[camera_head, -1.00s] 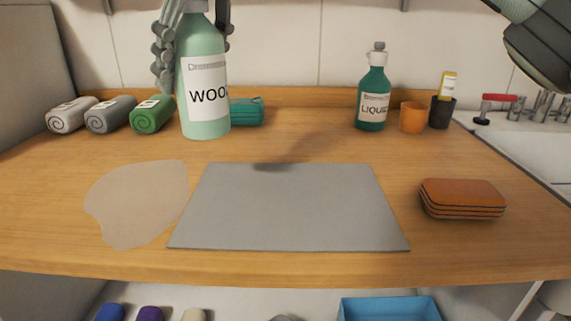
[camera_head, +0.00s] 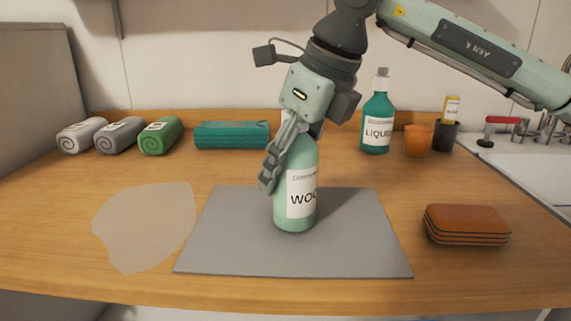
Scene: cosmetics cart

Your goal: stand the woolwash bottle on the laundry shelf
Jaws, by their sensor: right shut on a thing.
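The woolwash bottle (camera_head: 296,205), pale green with a white label reading "WOO", is upright over the middle of the grey mat (camera_head: 225,250). Its base is on the mat or just above it; I cannot tell which. My right gripper (camera_head: 293,165) reaches down from above and is shut on the upper part of the bottle. One finger shows along the bottle's left side; the other is mostly hidden, and the bottle's top is covered by the gripper. My left gripper is not in view. I cannot make out which surface is the laundry shelf.
Rolled towels (camera_head: 120,136) and a teal folded cloth (camera_head: 232,135) lie at the back left. A green liquid bottle (camera_head: 377,125), an orange cup (camera_head: 417,142) and a dark cup (camera_head: 445,136) stand back right. Brown sponges (camera_head: 467,225) lie right; a beige patch (camera_head: 145,225) lies left.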

